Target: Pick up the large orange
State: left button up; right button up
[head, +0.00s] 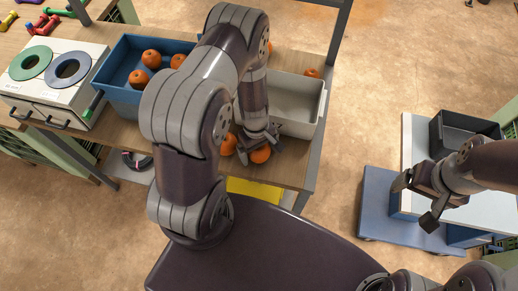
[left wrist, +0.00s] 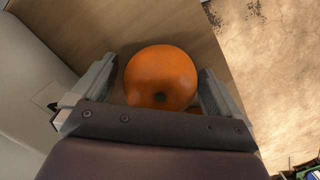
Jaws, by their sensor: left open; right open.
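An orange (head: 261,155) sits on the wooden table near its front edge, below my left gripper (head: 257,150). In the left wrist view the orange (left wrist: 162,77) lies between the two open fingers of my left gripper (left wrist: 160,90), with a small gap on either side. A sliver of another orange shows just behind its lower right. In the head view, a second orange (head: 228,144) sits to the left, partly hidden by my left arm. I cannot tell for certain which is the largest. My right gripper (head: 416,204) is open and empty, over the blue cart at right.
A blue bin (head: 108,94) with several oranges stands left of my arm. A white box with two rings (head: 50,95) is at far left.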

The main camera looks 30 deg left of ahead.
pick_arm(q)
jog(key=shift+a, duration=0.1)
jog(key=shift+c, duration=0.7)
jog(key=c, duration=0.9)
